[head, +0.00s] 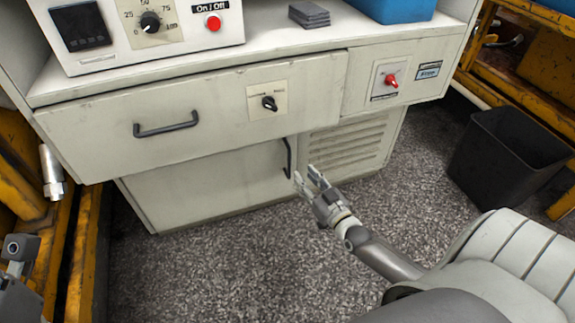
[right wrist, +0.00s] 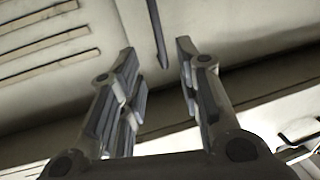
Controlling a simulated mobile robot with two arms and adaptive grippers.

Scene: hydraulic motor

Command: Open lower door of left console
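The lower door (head: 205,187) of the console is a pale panel under the drawer. It looks shut. Its dark upright handle (head: 288,158) is at the door's right edge, and it also shows in the right wrist view (right wrist: 157,32). My right gripper (head: 306,176) is open and empty, just in front of the handle's lower end. In the right wrist view, the fingers (right wrist: 160,65) stand apart, with the handle seen in the gap beyond their tips; I see no contact. A grey part of my left arm or gripper (head: 20,250) shows at the left edge; its fingers are unclear.
Above the door is a drawer (head: 95,128) with a horizontal handle (head: 166,126), overhanging the door. A slatted vent (head: 345,148) is right of the door. A black bin (head: 507,155) stands at right. Yellow frames flank the console. The speckled floor before the door is clear.

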